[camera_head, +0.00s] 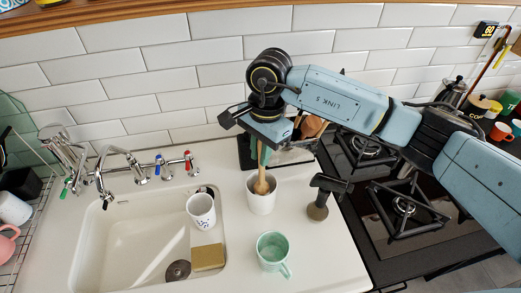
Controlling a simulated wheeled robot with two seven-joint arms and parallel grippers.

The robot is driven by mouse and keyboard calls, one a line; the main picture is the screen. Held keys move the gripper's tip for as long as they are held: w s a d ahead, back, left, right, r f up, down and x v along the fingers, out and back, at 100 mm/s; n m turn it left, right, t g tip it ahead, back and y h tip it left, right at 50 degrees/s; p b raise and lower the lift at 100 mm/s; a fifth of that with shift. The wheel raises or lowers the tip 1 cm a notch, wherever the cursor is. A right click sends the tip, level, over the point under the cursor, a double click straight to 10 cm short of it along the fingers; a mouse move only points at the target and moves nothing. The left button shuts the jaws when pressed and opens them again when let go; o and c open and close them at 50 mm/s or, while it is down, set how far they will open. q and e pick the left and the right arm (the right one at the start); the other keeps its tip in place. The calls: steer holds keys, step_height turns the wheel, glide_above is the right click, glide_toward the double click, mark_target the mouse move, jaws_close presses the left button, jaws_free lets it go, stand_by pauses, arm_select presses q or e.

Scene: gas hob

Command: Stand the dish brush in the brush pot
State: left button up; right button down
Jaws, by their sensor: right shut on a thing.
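My right gripper (266,140) is above the counter, pointing down, shut on the dish brush (262,183). The brush is roughly upright, with a greenish part between the jaws and a wood-coloured part below. Its lower end is inside the mouth of a white pot (262,204), which stands on the counter right of the sink. The pot's wall hides that end, and I cannot tell whether it touches the bottom. My left gripper is not in view.
A mint-green mug (272,250) stands in front of the pot. A dark-headed tool (318,208) stands to its right. A white patterned cup (201,211) and a sponge (208,257) are at the sink (128,240). The gas hob (405,215) is to the right.

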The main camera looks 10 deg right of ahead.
steer(key=shift+f+b, duration=0.3)
steer(key=shift+f, duration=0.15)
steer(key=c, duration=1.3)
jaws_free()
step_height(320, 180, up, 13)
steer(key=d, duration=0.1)
steer(key=shift+w+d+r, duration=0.15)
steer(key=shift+w, duration=0.3)
steer(key=shift+s, duration=0.1)
